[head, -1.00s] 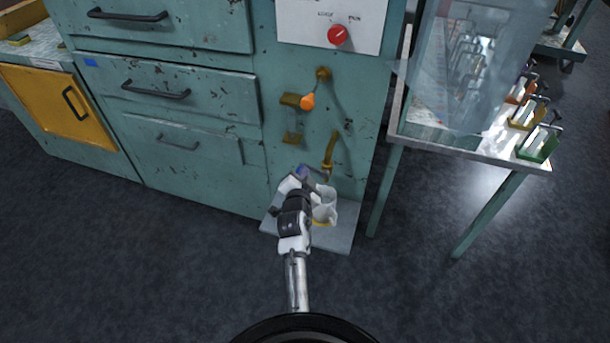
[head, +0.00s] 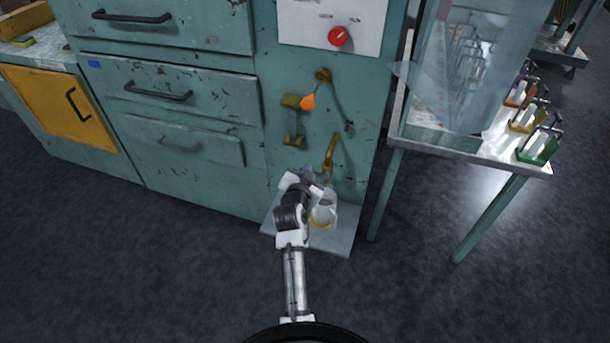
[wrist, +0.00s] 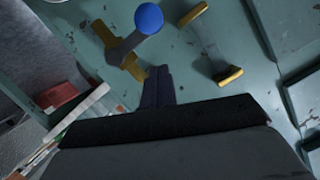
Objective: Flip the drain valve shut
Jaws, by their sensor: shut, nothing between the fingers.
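The drain valve is low on the green cabinet front, a brass spout (head: 330,155) above a white jug (head: 323,212). In the wrist view its blue ball knob (wrist: 148,18) sits on a grey lever (wrist: 122,47) joined to a brass body (wrist: 132,68). In the head view the knob and lever are mostly hidden by my wrist. My gripper (wrist: 158,86) is shut and empty, its dark fingertips close beside the valve. I cannot tell whether they touch it.
Above is another brass valve with an orange knob (head: 307,102), beside a brass bracket (head: 293,140). A red dial (head: 338,36) is higher on the panel. The jug stands on a low grey shelf (head: 340,238). A table (head: 470,148) with a clear shield stands at the right.

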